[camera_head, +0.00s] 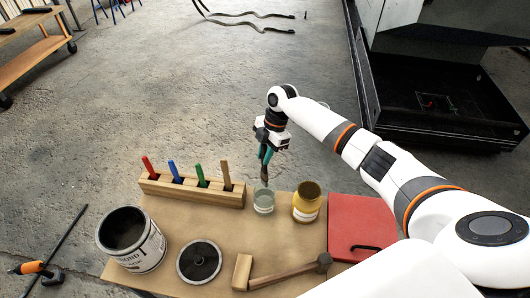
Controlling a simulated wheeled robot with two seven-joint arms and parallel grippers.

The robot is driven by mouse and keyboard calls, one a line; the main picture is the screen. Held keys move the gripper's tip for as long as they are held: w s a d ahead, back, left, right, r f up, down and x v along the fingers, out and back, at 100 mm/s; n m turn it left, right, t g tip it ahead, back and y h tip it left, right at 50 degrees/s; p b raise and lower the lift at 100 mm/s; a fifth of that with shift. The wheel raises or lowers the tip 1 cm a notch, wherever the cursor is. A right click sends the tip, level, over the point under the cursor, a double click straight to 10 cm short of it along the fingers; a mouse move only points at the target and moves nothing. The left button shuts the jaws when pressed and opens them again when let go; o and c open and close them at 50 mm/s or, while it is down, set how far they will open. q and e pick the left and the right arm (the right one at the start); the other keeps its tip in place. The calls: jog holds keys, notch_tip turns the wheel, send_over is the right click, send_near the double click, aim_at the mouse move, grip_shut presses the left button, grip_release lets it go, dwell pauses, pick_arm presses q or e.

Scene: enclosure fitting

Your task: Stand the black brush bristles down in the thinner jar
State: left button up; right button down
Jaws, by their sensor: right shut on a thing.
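My right gripper (266,155) comes in from the right and is shut on the black brush (265,175). The brush hangs roughly upright with its dark bristle end down; its handle is mostly hidden by the gripper. The clear glass thinner jar (264,204), with pale greenish liquid, stands on the table just below. The bristle end appears close above or at the jar mouth; I cannot tell whether it is inside. My left gripper is out of view.
A wooden rack (215,196) holds red, blue, green and tan handles. A yellow jar (306,208) stands right of the thinner jar.

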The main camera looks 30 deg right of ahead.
aim_at(265, 175)
notch_tip(265, 175, down, 2)
jog(key=shift+s+f+b, duration=0.1)
jog(key=shift+f+b, duration=0.1)
jog(key=shift+b, duration=0.65)
jog(key=shift+f+b, duration=3.1)
jog(key=shift+f, duration=1.05)
jog(key=c, duration=1.2)
grip_release()
jog(key=shift+r, duration=0.1)
jog(key=b+v, duration=0.2)
jog(key=v, duration=1)
